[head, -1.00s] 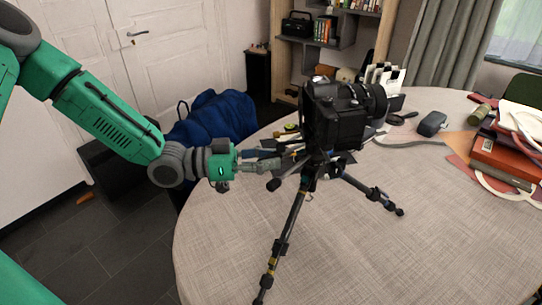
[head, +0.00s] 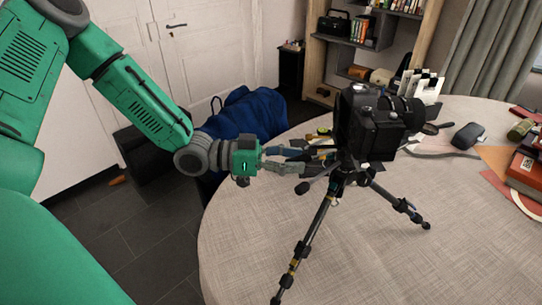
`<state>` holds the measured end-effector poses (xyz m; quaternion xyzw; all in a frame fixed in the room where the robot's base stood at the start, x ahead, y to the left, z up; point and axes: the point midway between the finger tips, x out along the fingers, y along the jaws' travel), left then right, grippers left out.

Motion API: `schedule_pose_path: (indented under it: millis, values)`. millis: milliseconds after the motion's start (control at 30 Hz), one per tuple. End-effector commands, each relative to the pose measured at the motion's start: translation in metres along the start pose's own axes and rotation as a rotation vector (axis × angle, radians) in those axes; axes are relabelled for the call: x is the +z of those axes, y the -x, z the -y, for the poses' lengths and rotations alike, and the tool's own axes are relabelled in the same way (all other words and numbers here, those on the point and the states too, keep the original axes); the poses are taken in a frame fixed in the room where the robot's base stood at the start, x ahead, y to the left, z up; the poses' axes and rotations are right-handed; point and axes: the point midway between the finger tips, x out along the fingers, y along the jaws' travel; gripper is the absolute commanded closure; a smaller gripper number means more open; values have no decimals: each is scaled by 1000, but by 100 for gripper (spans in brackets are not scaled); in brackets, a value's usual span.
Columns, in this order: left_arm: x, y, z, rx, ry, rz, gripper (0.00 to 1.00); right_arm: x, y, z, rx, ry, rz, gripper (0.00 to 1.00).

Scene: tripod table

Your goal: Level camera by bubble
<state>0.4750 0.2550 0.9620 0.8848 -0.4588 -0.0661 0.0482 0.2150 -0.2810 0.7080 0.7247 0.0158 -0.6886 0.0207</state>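A black camera (head: 372,128) sits on top of a small black tripod (head: 312,232) on the round table, its lens pointing right. The tripod's legs are spread on the tabletop. A handle with a dark knob (head: 302,188) sticks out to the left below the camera. My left gripper (head: 304,161) is left of the tripod head, just above the handle. Its two fingers are apart and point right toward the head, with nothing clearly held. I cannot tell whether a fingertip touches the tripod. The bubble level cannot be made out. My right gripper is not in view.
The round table (head: 400,265) is clear in front. Behind the camera stands a white fingered object (head: 420,86). A dark pouch (head: 467,136) and red books (head: 525,168) lie at the right. A blue bag (head: 248,115) is beyond the table's left edge.

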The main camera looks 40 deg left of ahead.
Motion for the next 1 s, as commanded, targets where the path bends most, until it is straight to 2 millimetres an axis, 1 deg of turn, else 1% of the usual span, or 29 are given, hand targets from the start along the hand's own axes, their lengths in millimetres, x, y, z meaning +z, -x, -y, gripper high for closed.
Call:
schedule_pose_path:
  millis: [300, 500, 600, 700, 1000]
  values:
    - [0, 63, 2, -3, 1, -2, 61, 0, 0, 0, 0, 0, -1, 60]
    - [1, 93, 3, -1, 1, 0, 61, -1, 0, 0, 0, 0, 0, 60]
    - [1, 102, 3, 0, 1, 1, 61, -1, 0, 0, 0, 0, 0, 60]
    - [1, 106, 3, 0, 2, 0, 61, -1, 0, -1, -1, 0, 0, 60]
    - [2, 108, 3, 0, 3, 0, 61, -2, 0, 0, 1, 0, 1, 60]
